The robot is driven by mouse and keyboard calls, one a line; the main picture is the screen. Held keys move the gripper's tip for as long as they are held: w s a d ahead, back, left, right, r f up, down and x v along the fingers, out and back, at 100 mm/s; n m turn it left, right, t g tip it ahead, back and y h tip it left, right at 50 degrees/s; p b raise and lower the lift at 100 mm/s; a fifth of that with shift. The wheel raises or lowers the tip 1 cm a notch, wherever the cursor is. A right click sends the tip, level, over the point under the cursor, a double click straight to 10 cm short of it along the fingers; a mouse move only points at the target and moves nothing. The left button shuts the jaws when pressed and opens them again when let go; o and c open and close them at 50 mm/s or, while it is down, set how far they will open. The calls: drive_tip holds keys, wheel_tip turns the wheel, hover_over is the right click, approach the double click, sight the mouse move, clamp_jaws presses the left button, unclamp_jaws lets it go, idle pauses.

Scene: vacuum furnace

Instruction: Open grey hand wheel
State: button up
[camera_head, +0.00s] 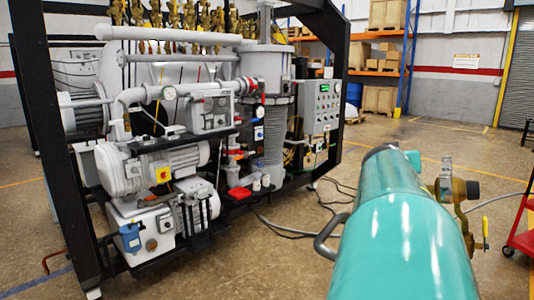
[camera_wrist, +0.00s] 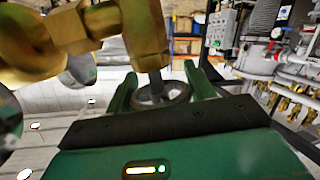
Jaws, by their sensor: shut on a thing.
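The grey hand wheel (camera_wrist: 150,97) is in the middle of the wrist view, below a brass valve body (camera_wrist: 145,35), with its stem running up into the brass. My gripper (camera_wrist: 161,80) has a green finger on each side of the wheel and is shut on it. The exact contact at the rim is partly hidden by the dark edge of the gripper. I cannot make out the grey wheel or my gripper there.
The vacuum furnace (camera_head: 190,130) with pipes and pumps stands at the left inside a black frame (camera_head: 45,140). A control box (camera_head: 322,105) is on its right side. Cables (camera_head: 285,225) lie on the floor. A red cart (camera_head: 522,235) stands at the right edge. Floor behind is open.

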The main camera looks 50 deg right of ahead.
drive_tip(key=o, duration=1)
